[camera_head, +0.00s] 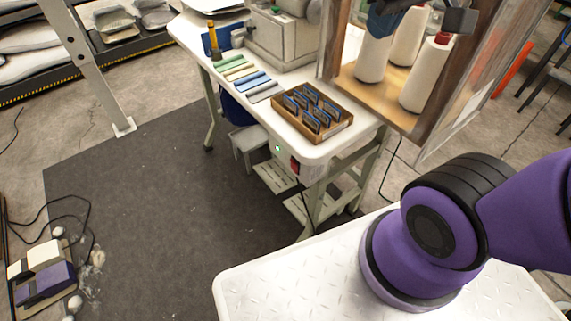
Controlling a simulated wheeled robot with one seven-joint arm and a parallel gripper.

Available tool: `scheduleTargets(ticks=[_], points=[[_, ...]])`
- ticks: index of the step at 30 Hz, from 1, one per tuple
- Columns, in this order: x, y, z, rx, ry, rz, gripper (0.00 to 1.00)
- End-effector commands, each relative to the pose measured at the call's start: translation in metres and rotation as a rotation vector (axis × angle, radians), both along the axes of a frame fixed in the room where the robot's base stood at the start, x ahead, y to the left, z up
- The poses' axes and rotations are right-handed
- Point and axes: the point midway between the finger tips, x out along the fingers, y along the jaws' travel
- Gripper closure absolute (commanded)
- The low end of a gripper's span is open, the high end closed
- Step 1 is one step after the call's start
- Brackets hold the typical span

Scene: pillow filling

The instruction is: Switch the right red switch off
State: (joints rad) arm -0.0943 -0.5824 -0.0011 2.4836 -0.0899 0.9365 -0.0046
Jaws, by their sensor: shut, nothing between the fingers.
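A small red switch (294,166) sits under the front edge of the white sewing table (318,152). A small green-lit spot (278,149) is to its left. Both are too small to tell whether the red switch is on or off, and no second red switch is clear. My gripper is not visible. Only the purple lower part of my arm shows at the right, and it runs out of the right edge of the picture.
A brown box (347,124) of dark packets and folded cloths (252,82) lie on the table. A stool (247,142) stands below. A wooden-framed case (330,60) with white thread cones (372,58) is close at the right. Dark floor mat (150,180) is mostly clear.

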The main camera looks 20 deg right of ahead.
Motion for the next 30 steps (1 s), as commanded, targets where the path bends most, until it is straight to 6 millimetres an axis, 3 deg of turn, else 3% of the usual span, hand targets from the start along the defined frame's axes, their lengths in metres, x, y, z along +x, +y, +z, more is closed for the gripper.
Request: scheduleTargets(ticks=[17,30], points=[[0.074,0.038,-0.061,-0.246,0.303,0.289,1.00],[0.117,0.081,-0.127,-0.459,0.501,0.527,1.00]])
